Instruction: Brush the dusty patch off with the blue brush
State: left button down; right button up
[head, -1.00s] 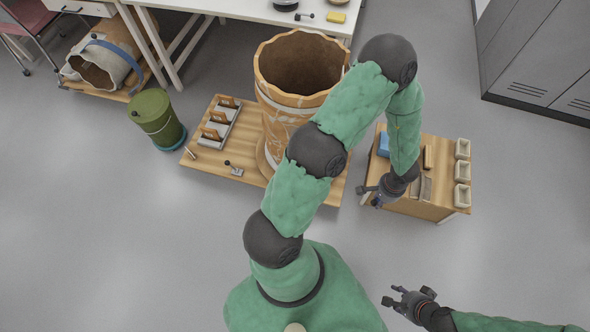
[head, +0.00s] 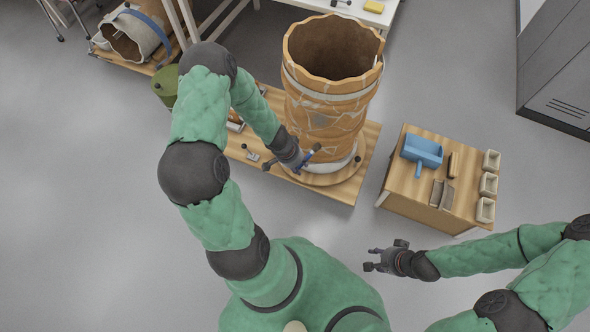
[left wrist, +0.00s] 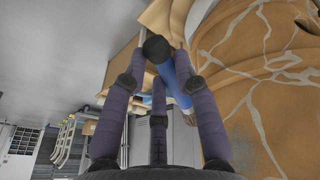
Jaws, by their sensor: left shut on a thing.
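My left gripper (head: 308,160) is shut on the blue brush (head: 314,150) close to the front of the large jar (head: 325,110), near its foot. In the left wrist view the blue brush (left wrist: 183,80) lies between my fingers, with a dark end. The jar is orange-brown with pale joint lines and a jagged open top; its wall (left wrist: 240,60) fills the right of the left wrist view. A greyish, speckled dusty patch (left wrist: 243,148) shows low on that wall. I cannot tell whether the bristles touch the jar. My right gripper (head: 370,259) is open and empty over the floor.
The jar stands on a round turntable on a wooden platform (head: 350,187). A small wooden stand (head: 400,185) at right holds a blue dustpan-like tool (head: 421,151) and several pale trays (head: 486,209). A green bin (head: 167,85) is partly hidden behind my left arm.

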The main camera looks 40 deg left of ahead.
pick_arm(q)
jog(key=shift+s+a+f, duration=0.3)
jog(key=shift+s+a, duration=0.1)
jog(key=shift+s, duration=0.05)
jog(key=shift+w+a+r+p, duration=0.15)
jog(key=shift+w+p, duration=0.2)
jog(key=shift+p, duration=0.2)
jog(key=shift+w+a+p, duration=0.3)
jog(key=shift+w+p, duration=0.5)
jog(key=shift+p, duration=0.2)
jog(key=shift+w+a+p, duration=0.35)
jog(key=shift+w+p, duration=0.45)
jog(key=shift+p, duration=0.15)
jog(key=shift+w+a+p, duration=0.3)
jog(key=shift+w+p, duration=0.5)
jog(key=shift+p, duration=0.2)
jog(key=shift+f, duration=0.2)
jog(key=shift+w+a+p, duration=0.3)
jog(key=shift+w+p, duration=0.35)
jog(key=shift+p, duration=0.5)
notch_tip(320, 180, up, 7)
jog(key=p, duration=0.5)
jog(key=shift+r, duration=0.2)
